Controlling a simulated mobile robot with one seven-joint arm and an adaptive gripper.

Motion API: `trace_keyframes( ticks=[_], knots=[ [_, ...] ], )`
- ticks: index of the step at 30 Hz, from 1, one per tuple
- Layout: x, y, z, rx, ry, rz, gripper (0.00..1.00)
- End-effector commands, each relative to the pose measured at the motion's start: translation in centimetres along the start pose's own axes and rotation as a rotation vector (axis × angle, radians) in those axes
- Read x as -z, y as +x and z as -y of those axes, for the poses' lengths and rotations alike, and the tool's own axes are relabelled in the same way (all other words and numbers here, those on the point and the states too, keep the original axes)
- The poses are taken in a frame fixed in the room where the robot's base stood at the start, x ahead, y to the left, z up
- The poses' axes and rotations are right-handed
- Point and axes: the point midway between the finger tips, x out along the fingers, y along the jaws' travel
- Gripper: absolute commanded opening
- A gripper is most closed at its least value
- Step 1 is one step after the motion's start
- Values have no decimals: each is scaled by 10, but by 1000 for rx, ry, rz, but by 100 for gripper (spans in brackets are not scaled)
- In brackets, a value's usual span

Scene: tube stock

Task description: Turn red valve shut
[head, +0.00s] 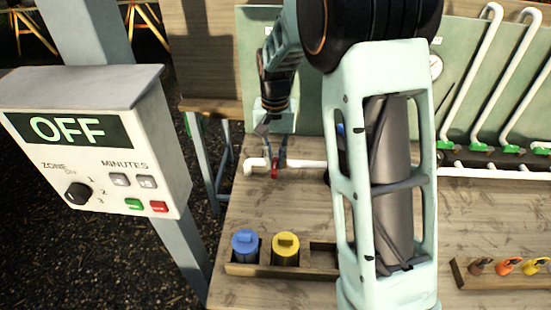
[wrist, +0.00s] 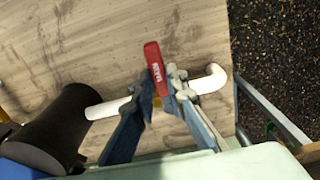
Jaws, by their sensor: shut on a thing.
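The red valve handle (wrist: 153,60) sits on a white pipe (wrist: 108,108) that lies along the wooden bench. In the wrist view the handle points across the pipe, roughly at right angles to it. My gripper (wrist: 160,88) has one finger on each side of the handle's base and is shut on it. In the head view my gripper (head: 273,158) reaches down at the back of the bench, and the small red handle (head: 275,172) shows between and below its fingers. The valve body is mostly hidden by the fingers.
A control box (head: 95,140) reading OFF stands at the left. A wooden rack (head: 262,270) with a blue (head: 245,247) and a yellow cap (head: 286,248) lies at the front. White pipes with green valves (head: 480,148) stand at right.

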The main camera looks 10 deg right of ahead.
Motion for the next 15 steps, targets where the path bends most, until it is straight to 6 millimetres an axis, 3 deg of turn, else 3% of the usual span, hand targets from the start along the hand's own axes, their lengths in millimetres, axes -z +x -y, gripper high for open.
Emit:
trace_keyframes(
  ticks=[2,3,8,15],
  knots=[
    [1,-1,1,3,3,-3,0],
    [1,-1,1,3,3,-3,14],
    [1,-1,1,2,2,-2,30],
    [0,-1,0,1,0,-1,30]
  ],
)
